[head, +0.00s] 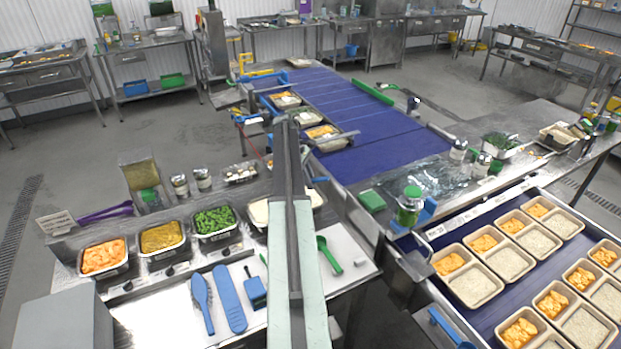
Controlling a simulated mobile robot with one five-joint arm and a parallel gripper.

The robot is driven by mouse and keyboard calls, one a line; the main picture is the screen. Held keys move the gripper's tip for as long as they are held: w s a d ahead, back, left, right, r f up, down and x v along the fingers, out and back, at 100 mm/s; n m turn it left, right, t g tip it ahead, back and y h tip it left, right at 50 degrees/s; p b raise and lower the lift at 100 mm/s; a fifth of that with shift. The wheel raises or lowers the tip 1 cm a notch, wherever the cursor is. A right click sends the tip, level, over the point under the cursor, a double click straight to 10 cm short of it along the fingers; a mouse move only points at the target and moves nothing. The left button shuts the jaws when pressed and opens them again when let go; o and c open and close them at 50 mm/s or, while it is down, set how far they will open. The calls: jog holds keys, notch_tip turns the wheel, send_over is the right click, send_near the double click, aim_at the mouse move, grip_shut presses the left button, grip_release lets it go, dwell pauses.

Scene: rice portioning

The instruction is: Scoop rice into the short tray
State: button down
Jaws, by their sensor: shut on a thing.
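My arm rises through the middle of the head view, and my gripper is hidden behind it or too small to make out. A steel pan of white rice (258,212) stands at the back of the counter, partly covered by my arm. A small blue piece (318,180) shows just right of the arm; I cannot tell what it belongs to. Beige two-compartment trays (447,277) stand in rows on the right-hand blue belt. They hold orange pieces (482,243) and pale rice (507,261). I cannot tell which tray is short of rice.
Pans of orange pieces (103,256), yellow food (161,237) and green peas (213,220) stand to the left. Blue utensils (230,299) and a green scoop (328,255) lie on the counter. A green-lidded jar (410,205) stands between the counter and belt. A purple-blue conveyor (340,100) runs behind.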

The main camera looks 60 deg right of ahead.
notch_tip(320, 180, down, 11)
jog(key=b, duration=1.1)
jog(key=shift+a+f, duration=0.1)
jog(key=shift+f, duration=0.1)
jog(key=w, duration=0.3)
jog(key=w+a, duration=0.1)
jog(key=w, duration=0.1)
jog(key=shift+w+r, duration=0.25)
jog(key=shift+r, duration=0.05)
jog(key=shift+w+a, duration=0.15)
jog(key=shift+w, duration=0.6)
jog(key=shift+t, duration=0.3)
notch_tip(320, 180, up, 8)
jog(key=p, duration=0.9)
jog(key=shift+s+r, duration=0.1)
jog(key=shift+r, duration=0.1)
jog(key=shift+f, duration=0.1)
